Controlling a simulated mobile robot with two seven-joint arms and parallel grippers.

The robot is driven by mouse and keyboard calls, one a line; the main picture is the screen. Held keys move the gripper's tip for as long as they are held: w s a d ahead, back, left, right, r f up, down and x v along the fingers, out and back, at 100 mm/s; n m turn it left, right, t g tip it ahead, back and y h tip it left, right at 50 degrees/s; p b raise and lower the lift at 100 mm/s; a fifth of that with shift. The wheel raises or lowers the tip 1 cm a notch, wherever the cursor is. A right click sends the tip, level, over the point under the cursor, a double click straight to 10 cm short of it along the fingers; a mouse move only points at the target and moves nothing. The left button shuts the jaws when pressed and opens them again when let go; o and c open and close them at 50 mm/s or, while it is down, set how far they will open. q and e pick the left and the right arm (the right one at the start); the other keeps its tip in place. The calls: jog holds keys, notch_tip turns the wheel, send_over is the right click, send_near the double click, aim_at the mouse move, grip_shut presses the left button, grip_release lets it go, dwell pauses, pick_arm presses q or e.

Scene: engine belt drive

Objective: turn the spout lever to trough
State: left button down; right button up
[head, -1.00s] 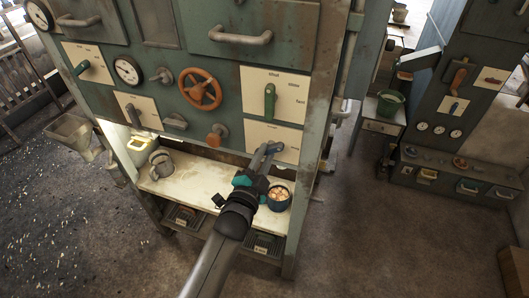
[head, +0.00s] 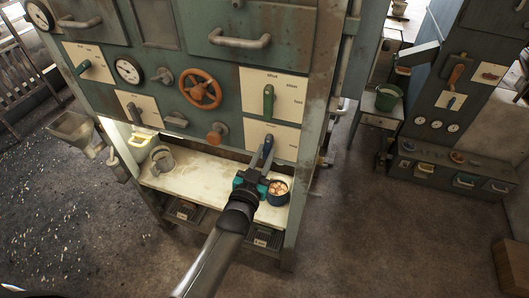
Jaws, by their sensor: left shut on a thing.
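A cream plate (head: 285,139) at the lower right of the green machine's front carries a dark blue lever (head: 267,146). The lever stands nearly upright, its top tilted slightly right. I take it for the spout lever; the plate's small lettering is too small to read. My left gripper (head: 260,165) reaches up from below, and its fingers are shut on the lower part of the lever. The fingers hide that part. My right gripper is not in view.
A green lever (head: 268,101) on another cream plate is just above. An orange handwheel (head: 200,88) and an orange knob (head: 215,135) lie to the left. A dark blue pot (head: 278,192) stands close beside my gripper on the pale shelf (head: 205,184).

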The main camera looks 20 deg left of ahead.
pick_arm(q)
jog(key=shift+n, duration=0.7)
jog(key=c, duration=0.7)
grip_release()
jog(key=s, duration=1.5)
jog(key=shift+s+a, duration=0.15)
jog(key=shift+a, duration=0.05)
